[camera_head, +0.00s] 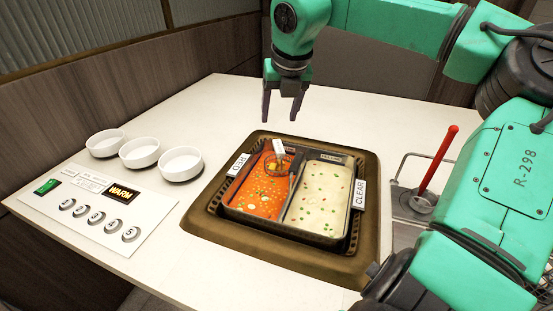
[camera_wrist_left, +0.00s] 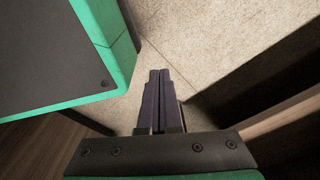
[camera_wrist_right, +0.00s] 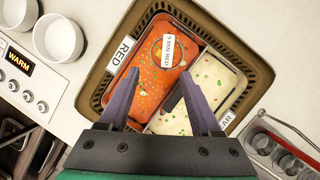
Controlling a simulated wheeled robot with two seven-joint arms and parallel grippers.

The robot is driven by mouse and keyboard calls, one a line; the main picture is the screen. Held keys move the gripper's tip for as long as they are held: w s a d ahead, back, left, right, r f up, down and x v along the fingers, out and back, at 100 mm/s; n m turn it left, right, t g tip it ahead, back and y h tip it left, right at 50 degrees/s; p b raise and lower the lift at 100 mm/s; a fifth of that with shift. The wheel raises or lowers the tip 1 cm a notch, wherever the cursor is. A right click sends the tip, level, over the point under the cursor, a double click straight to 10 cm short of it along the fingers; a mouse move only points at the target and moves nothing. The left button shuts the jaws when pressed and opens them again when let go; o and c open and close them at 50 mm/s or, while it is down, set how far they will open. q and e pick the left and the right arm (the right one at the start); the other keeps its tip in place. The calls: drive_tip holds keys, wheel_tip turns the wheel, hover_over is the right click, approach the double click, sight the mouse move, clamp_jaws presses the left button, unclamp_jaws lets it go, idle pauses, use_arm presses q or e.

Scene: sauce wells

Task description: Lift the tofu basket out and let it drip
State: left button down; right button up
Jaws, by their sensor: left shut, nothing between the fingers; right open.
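The tofu basket (camera_head: 272,168) is a small wire basket sunk in the red broth (camera_head: 258,195) near the divider, with a white handle tag (camera_head: 279,146) standing up. In the right wrist view its round rim shows around a white label (camera_wrist_right: 168,50). What is inside it is hard to make out. My right gripper (camera_head: 282,112) is open and empty, pointing down above and behind the pot, apart from the basket. Its fingers also show in the right wrist view (camera_wrist_right: 160,85). My left gripper (camera_wrist_left: 159,80) is shut and empty over the floor, outside the head view.
The divided pot sits in a brown surround (camera_head: 215,240), with pale broth (camera_head: 322,190) on the right side. Three white bowls (camera_head: 140,152) and a button panel (camera_head: 100,205) lie left. A red-handled ladle (camera_head: 437,160) stands in a rack (camera_head: 408,203) at right.

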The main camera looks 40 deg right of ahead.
sight(279, 146)
drive_tip(key=shift+h, duration=0.3)
drive_tip(key=x, duration=0.9)
drive_tip(key=s+x, duration=0.1)
drive_tip(key=x, duration=0.4)
drive_tip(key=shift+d+b, duration=0.25)
drive_tip(key=shift+b, duration=0.05)
drive_tip(key=shift+w+d+f, duration=0.1)
drive_tip(key=shift+f, duration=0.1)
drive_tip(key=shift+c, duration=0.9)
use_arm(q)
drive_tip(key=shift+w+d+r, duration=0.2)
drive_tip(key=shift+w, duration=0.35)
drive_tip(key=shift+w+d+r, duration=0.15)
drive_tip(key=shift+w, duration=0.35)
use_arm(e)
drive_tip(key=shift+r, duration=0.1)
clamp_jaws()
